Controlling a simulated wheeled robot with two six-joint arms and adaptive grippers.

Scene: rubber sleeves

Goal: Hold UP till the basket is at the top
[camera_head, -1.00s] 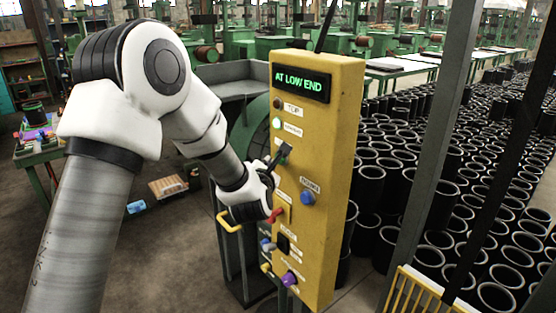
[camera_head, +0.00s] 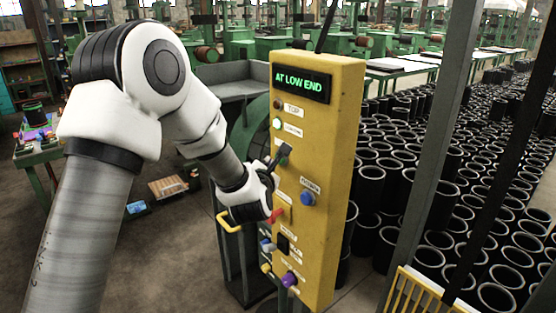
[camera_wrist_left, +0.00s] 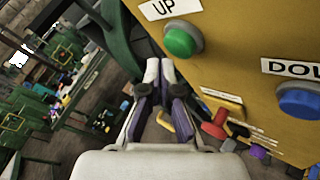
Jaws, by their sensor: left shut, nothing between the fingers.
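A yellow control panel (camera_head: 345,130) stands in front of me, its display (camera_head: 300,84) reading "AT LOW END" in green. The green UP button (camera_wrist_left: 180,40) shows in the left wrist view, with the blue DOWN button (camera_wrist_left: 300,102) to its right; the blue one also shows in the head view (camera_head: 307,198). My left gripper (camera_head: 283,152) is shut and empty, its tips close by the UP button. In the left wrist view the fingertips (camera_wrist_left: 160,70) lie just below and left of it; I cannot tell whether they touch. No basket is clearly identifiable. My right gripper is out of view.
A yellow barred frame (camera_head: 420,292) is at the lower right. Many black sleeves (camera_head: 440,205) crowd the floor on the right. A dark post (camera_head: 432,130) rises there.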

